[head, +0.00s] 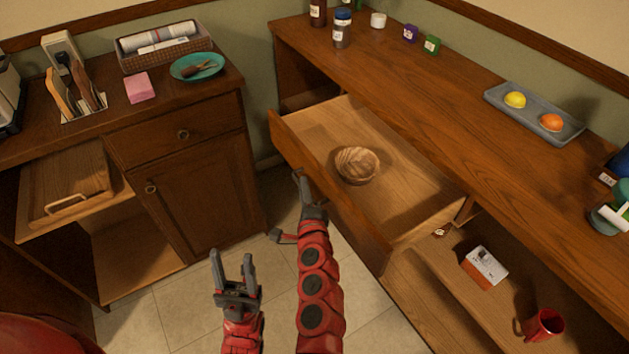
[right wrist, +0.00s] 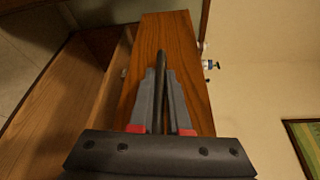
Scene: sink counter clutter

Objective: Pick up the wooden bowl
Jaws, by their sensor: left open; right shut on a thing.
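The wooden bowl (head: 357,165), round with striped brown grain, sits upright inside the open drawer (head: 412,190) of the right-hand counter. My right gripper (head: 299,182) is at the outer side of the drawer front, apart from the bowl. In the right wrist view its fingers (right wrist: 161,100) are closed on a dark bar, which looks like the drawer handle (right wrist: 161,65). My left gripper (head: 233,262) is open and empty, lower in the head view, over the floor and away from the drawer. The bowl does not show in the right wrist view.
The right counter (head: 430,90) carries a grey tray (head: 535,113) with a yellow and an orange fruit, plus bottles and small jars. A red mug (head: 541,325) and a small box (head: 485,267) are on the shelf below. The drawer is otherwise empty around the bowl.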

